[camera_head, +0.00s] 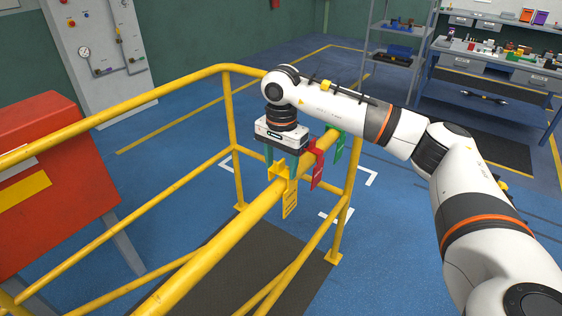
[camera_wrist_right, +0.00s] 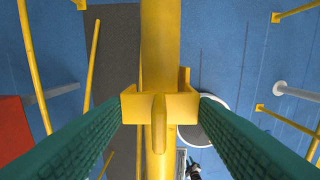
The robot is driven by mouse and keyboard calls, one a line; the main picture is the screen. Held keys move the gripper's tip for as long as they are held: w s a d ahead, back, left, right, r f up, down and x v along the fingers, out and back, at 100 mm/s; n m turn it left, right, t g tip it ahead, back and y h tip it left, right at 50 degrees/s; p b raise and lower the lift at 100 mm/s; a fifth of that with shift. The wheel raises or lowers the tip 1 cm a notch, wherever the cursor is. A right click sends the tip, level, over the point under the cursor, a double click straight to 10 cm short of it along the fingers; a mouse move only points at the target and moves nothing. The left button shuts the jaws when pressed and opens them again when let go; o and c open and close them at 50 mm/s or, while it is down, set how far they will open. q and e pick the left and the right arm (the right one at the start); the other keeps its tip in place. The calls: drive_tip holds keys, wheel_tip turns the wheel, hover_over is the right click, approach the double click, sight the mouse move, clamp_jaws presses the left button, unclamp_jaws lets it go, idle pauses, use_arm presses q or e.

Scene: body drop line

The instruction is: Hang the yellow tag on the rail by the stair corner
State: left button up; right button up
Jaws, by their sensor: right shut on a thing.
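The yellow tag (camera_head: 290,199) is at the near yellow rail (camera_head: 235,229), its flat plate hanging down on the rail's right side. My right gripper (camera_head: 280,163) is above the rail, its green fingers shut on the tag's top holder. In the right wrist view the holder (camera_wrist_right: 160,107) lies between both green fingertips, centred over the rail (camera_wrist_right: 160,40). Whether the holder bears on the rail or is just above it, I cannot tell. My left gripper is not in view.
A red tag (camera_head: 317,172) and a green tag (camera_head: 340,146) hang farther along the same rail, close to my right wrist. Yellow posts and side rails surround the dark mat (camera_head: 200,272). A red cabinet (camera_head: 60,215) stands left; a workbench (camera_head: 490,95) stands back right.

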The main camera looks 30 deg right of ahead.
drive_tip(key=shift+f+b, duration=0.75)
drive_tip(key=shift+f, duration=0.35)
drive_tip(key=o, duration=1.3)
drive_tip(key=shift+r+p, duration=1.95)
drive_tip(key=shift+r, duration=1.05)
drive_tip(key=shift+s+f, duration=0.1)
